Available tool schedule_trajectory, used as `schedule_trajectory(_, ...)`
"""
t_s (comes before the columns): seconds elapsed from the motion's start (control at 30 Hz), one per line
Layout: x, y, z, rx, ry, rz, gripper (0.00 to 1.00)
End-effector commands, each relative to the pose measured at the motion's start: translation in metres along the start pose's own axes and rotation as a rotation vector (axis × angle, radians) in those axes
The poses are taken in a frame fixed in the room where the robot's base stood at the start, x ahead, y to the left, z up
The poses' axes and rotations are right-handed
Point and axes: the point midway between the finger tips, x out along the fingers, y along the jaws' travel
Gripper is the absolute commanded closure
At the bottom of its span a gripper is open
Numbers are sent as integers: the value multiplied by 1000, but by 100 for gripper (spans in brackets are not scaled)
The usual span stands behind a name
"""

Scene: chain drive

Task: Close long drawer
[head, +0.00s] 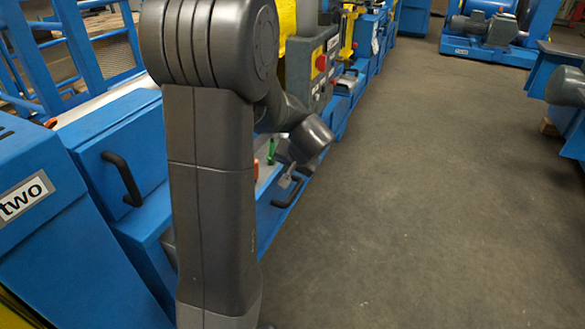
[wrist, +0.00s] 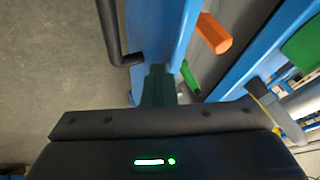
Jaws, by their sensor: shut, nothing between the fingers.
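The long drawer is blue and stands open, partly hidden behind my arm in the head view. Its front panel (wrist: 153,28) shows in the wrist view, with a black bar handle (wrist: 112,35) on its outer face. The handle also shows in the head view (head: 289,191). Inside are an orange tool handle (wrist: 213,34) and a green one (wrist: 190,77). My gripper (wrist: 158,80) is shut and empty, its dark fingers at the drawer's front panel beside the handle. I cannot tell whether they touch it. In the head view it shows just above the handle (head: 292,181).
A blue unit labelled "two" (head: 25,198) and a blue front with a black handle (head: 124,178) stand at the left. A grey control box with a red button (head: 320,62) is beyond my arm. The grey floor (head: 420,200) to the right is clear.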

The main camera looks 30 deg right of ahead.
Motion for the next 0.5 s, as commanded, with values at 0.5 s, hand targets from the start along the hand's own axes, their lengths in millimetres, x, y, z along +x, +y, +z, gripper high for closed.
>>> schedule_trajectory(0.5, 50, -99, 0, -4, -4, -2, 100)
